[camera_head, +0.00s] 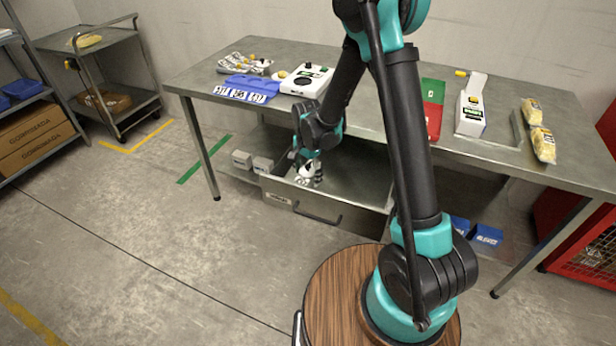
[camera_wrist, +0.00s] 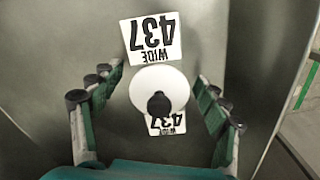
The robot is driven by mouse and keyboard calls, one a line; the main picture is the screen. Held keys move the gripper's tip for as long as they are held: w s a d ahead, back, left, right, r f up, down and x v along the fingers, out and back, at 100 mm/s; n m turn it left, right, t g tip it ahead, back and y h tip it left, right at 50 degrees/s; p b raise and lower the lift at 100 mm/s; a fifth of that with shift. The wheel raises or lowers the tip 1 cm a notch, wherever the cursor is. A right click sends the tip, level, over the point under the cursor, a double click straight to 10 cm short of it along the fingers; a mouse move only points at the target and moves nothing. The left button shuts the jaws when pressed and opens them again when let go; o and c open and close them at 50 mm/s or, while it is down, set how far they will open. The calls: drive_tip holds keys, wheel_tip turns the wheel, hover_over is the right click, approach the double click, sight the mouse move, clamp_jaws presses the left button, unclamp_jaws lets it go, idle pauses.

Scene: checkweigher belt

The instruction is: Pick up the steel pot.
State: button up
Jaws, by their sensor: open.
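A pale round thing with a black knob (camera_wrist: 172,82) shows from above in the wrist view, with a "437 WIDE" label partly under its lower edge. It may be the steel pot with its lid, but its metal body is not clear. My gripper (camera_wrist: 155,78) is open, with its fingers left and right of this round thing, apart from it. In the head view my gripper (camera_head: 309,176) reaches down into the open drawer (camera_head: 345,219) under the bench. A small white and dark thing at its fingertips is too small to make out there.
A second "437 WIDE" label (camera_wrist: 151,38) lies above the round thing. The drawer's right part looks empty.

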wheel_tip(320, 180, up, 17)
drive_tip(key=shift+r, duration=0.1)
drive_tip(key=shift+c, duration=0.6)
drive_tip(key=s+a+f+t+h, duration=0.1)
drive_tip(key=s+a+t+h, duration=0.2)
drive_tip(key=s+a, duration=0.1)
approach(305, 171)
drive_tip(key=x, duration=0.5)
drive_tip(key=shift+f, duration=0.2)
drive_tip(key=shift+d+x, duration=0.2)
drive_tip(key=shift+x, duration=1.35)
drive_tip(key=shift+d+x, duration=0.15)
drive_tip(key=shift+x, duration=1.35)
drive_tip(key=shift+r, duration=0.1)
